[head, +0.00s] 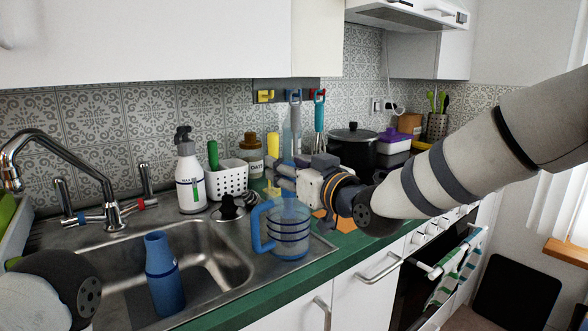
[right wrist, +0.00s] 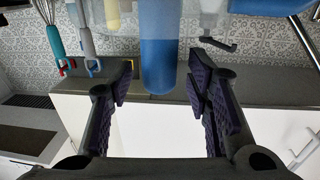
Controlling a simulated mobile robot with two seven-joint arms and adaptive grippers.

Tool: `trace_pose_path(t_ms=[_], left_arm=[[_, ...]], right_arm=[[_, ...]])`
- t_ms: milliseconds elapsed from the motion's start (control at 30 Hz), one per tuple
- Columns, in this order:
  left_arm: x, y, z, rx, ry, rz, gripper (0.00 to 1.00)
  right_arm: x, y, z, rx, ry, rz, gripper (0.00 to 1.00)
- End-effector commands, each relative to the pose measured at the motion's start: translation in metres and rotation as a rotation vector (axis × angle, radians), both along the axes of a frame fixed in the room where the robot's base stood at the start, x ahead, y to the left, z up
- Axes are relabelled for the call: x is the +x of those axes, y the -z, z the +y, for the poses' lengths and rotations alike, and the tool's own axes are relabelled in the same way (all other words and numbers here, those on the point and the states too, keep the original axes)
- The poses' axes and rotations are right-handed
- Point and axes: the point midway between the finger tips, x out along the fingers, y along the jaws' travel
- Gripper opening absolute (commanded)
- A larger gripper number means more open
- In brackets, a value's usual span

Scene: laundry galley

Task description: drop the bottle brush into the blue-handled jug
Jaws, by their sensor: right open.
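The clear jug (head: 289,243) with a blue handle and blue bands stands on the counter just right of the sink. My right gripper (head: 283,178) is above its mouth. In the right wrist view my right gripper (right wrist: 160,85) is open, with a finger on each side of a blue rod, which appears to be the bottle brush (right wrist: 158,65). I see clear space beside it on both sides. Its far part lies behind the jug's clear wall; blue also shows inside the jug in the head view. The bristles are hidden. My left gripper is out of view.
A blue bottle (head: 162,273) stands in the sink (head: 215,262). A spray bottle (head: 189,178), a white caddy (head: 229,177) and a jar (head: 250,155) stand behind. Utensils hang on the wall, including a whisk (head: 319,112). A black pot (head: 352,149) is behind my right arm.

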Motion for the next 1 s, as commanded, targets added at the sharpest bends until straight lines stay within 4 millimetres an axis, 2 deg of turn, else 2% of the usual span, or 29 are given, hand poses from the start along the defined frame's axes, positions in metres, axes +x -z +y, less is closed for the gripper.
trace_pose_path(t_ms=[67,300,433,600,867,933,967,1000], left_arm=[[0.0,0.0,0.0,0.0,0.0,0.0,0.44],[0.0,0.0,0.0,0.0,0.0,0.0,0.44],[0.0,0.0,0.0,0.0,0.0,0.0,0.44],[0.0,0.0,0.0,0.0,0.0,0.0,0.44],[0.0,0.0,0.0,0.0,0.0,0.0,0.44],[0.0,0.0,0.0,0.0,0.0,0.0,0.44],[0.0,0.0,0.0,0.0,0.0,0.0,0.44],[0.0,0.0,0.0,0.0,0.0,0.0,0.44]], right_arm=[[-0.008,-0.001,-0.006,-0.001,0.001,0.001,0.45],[-0.064,-0.002,-0.039,0.003,0.001,0.002,0.45],[-0.087,-0.002,-0.053,0.001,0.001,0.001,0.45],[-0.1,-0.001,-0.061,0.001,0.0,0.0,0.45],[-0.101,0.001,-0.062,0.0,0.001,0.004,0.45],[-0.102,0.018,-0.064,-0.007,0.007,0.045,0.45],[-0.103,0.033,-0.066,-0.012,0.014,0.082,0.45],[-0.106,0.061,-0.069,-0.021,0.026,0.148,0.45]])
